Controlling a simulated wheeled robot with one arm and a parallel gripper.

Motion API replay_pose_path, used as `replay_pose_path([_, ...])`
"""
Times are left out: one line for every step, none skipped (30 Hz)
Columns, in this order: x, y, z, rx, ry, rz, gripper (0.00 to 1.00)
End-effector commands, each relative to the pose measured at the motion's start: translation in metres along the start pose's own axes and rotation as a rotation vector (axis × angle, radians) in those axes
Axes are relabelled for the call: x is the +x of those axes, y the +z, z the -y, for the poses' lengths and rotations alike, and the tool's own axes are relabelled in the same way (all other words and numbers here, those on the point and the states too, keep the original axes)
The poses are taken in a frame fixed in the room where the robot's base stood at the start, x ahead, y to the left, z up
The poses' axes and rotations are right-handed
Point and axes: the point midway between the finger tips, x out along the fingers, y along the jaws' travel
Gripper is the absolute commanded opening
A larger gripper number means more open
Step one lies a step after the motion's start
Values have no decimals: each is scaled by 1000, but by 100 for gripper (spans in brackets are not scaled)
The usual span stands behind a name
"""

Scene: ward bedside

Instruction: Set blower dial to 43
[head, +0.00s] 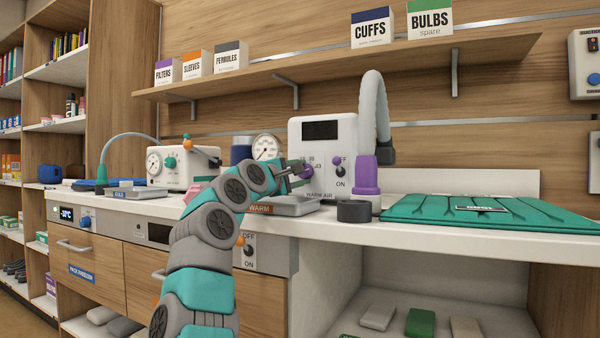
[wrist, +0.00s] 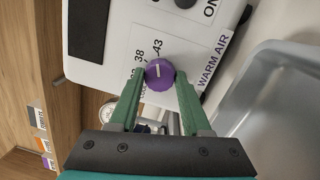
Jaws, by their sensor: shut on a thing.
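The warm-air blower (head: 345,132) is a white box with a dark display on the counter. Its purple dial (wrist: 159,74) shows in the wrist view, with a white pointer line and printed numbers including 38 and 43. The line points up in that view, roughly toward the 43 label (wrist: 158,44); exact alignment is hard to tell. My gripper (wrist: 153,77) has its green fingers shut on the dial, one on each side. In the head view my gripper (head: 297,173) is at the blower's front left, and its fingers largely hide the dial.
A purple OFF/ON switch (head: 337,160) sits right of the dial. A grey hose (head: 374,100) rises beside the blower. A grey WARM tray (head: 285,206) lies below my gripper. A dark round puck (head: 354,211) and a green pad (head: 490,218) are to the right.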

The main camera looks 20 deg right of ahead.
Motion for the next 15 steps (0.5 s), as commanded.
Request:
replay_pose_path([0, 0, 0, 8, -1, 2, 0])
replay_pose_path([0, 0, 0, 13, -1, 2, 0])
replay_pose_path([0, 0, 0, 19, -1, 2, 0])
replay_pose_path([0, 0, 0, 22, -2, 2, 0])
replay_pose_path([0, 0, 0, 25, -2, 3, 0])
replay_pose_path([0, 0, 0, 28, -2, 3, 0])
replay_pose_path([0, 0, 0, 29, -2, 3, 0])
replay_pose_path([0, 0, 0, 30, -2, 3, 0])
replay_pose_path([0, 0, 0, 30, -2, 3, 0])
replay_pose_path([0, 0, 0, 30, -2, 3, 0])
replay_pose_path([0, 0, 0, 30, -2, 3, 0])
replay_pose_path([0, 0, 0, 30, -2, 3, 0])
replay_pose_path([0, 0, 0, 30, -2, 2, 0])
replay_pose_path([0, 0, 0, 30, -2, 2, 0])
replay_pose_path([0, 0, 0, 30, -2, 2, 0])
